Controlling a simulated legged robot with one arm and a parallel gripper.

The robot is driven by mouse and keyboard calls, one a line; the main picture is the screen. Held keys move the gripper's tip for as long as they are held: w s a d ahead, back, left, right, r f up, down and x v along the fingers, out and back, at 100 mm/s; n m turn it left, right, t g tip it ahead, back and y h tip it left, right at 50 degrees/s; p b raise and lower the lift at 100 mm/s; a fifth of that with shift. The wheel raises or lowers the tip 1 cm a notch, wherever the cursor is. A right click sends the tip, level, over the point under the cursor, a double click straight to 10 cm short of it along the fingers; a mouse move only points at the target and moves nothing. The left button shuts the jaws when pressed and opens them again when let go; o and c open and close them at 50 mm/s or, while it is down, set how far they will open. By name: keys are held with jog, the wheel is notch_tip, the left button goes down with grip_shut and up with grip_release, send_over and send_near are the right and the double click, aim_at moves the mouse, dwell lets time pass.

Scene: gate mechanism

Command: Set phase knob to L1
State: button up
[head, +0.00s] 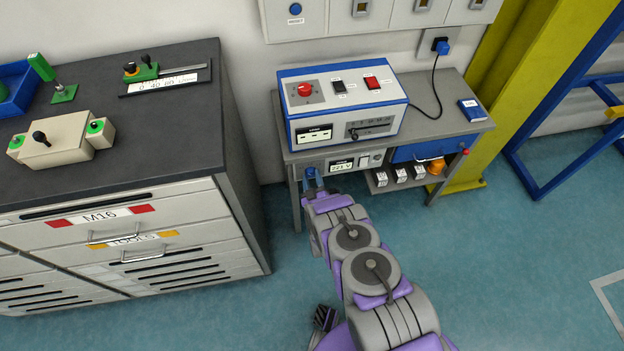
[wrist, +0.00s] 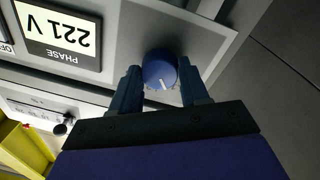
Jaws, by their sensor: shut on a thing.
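The phase knob (wrist: 159,70) is round and blue with a white pointer line. In the wrist view, which shows the panel upside down, the line points toward the bottom edge of the picture. My gripper (wrist: 163,82) is shut on the knob, one dark finger on each side. Beside the knob is a display (wrist: 62,35) reading 221 V, labelled PHASE. In the head view my gripper (head: 311,180) is at the left end of the bench's front panel, left of the display (head: 341,166). Position marks around the knob cannot be read.
A blue and white power unit (head: 345,106) with red and black switches stands on the grey bench (head: 440,126). A blue drawer (head: 425,148) and a lower shelf with small boxes are to the right. A dark-topped cabinet (head: 120,205) stands left. Floor is free at right.

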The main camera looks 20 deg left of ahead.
jog(key=shift+n, duration=1.1)
jog(key=shift+a, duration=0.1)
jog(key=o, duration=1.1)
jog(key=shift+f, duration=0.1)
jog(key=shift+c, duration=0.2)
